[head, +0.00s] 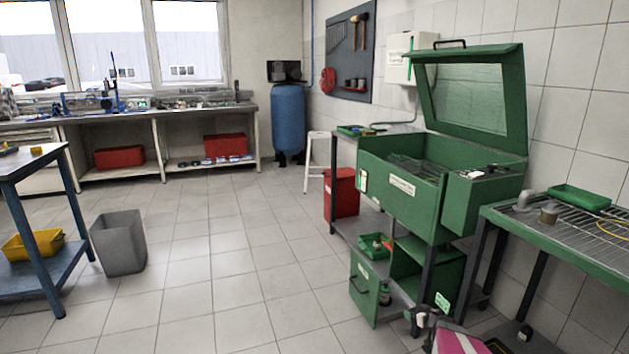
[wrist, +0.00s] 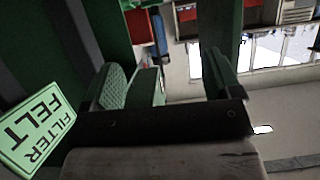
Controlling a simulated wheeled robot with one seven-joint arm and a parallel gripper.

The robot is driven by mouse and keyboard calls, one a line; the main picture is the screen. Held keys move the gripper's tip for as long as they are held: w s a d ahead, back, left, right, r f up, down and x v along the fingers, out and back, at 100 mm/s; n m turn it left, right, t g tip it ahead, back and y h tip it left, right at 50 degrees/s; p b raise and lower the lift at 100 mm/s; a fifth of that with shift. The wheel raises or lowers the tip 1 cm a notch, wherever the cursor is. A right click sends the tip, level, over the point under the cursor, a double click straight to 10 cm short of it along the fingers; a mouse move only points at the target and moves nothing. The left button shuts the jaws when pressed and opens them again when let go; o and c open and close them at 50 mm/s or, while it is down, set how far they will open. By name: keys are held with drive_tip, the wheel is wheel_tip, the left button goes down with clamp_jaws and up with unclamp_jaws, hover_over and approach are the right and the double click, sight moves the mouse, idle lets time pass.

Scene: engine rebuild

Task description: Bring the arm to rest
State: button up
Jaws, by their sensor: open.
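My gripper (wrist: 165,72) shows in the wrist view with its two fingers apart and nothing visible held between them. A greenish block-like shape sits behind the gap, close to the left finger; I cannot tell whether they touch. An upside-down FELT FILTER label (wrist: 38,128) is close by on the left of the wrist view. A small pale label (head: 442,302) on the green washer's stand is too small to read in the head view. I cannot make out my gripper clearly in the head view.
The green parts washer (head: 400,190) stands with its lid raised and its lower cabinet door (head: 363,287) open. A green grated bench (head: 570,228) is at the right. A red bin (head: 342,194), a grey bin (head: 118,243) and a blue-legged table (head: 65,230) stand around clear tiled floor.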

drive_tip(key=s+a+r+g+y, duration=0.1)
drive_tip(key=s+a+r+g, duration=0.35)
drive_tip(key=a+r, duration=0.4)
drive_tip(key=s+a+r+g+y, duration=0.1)
drive_tip(key=s+a+r+g, duration=0.4)
drive_tip(key=a, duration=0.7)
drive_tip(key=s+a+r+m+g+h, duration=0.3)
drive_tip(key=s+r+h, duration=0.4)
drive_tip(key=s+r, duration=0.5)
drive_tip(key=shift+s+a+r+m, duration=0.4)
drive_tip(key=shift+s+a+m, duration=0.2)
drive_tip(key=shift+s+a, duration=0.5)
drive_tip(key=shift+w+a, duration=0.1)
drive_tip(key=shift+w, duration=0.05)
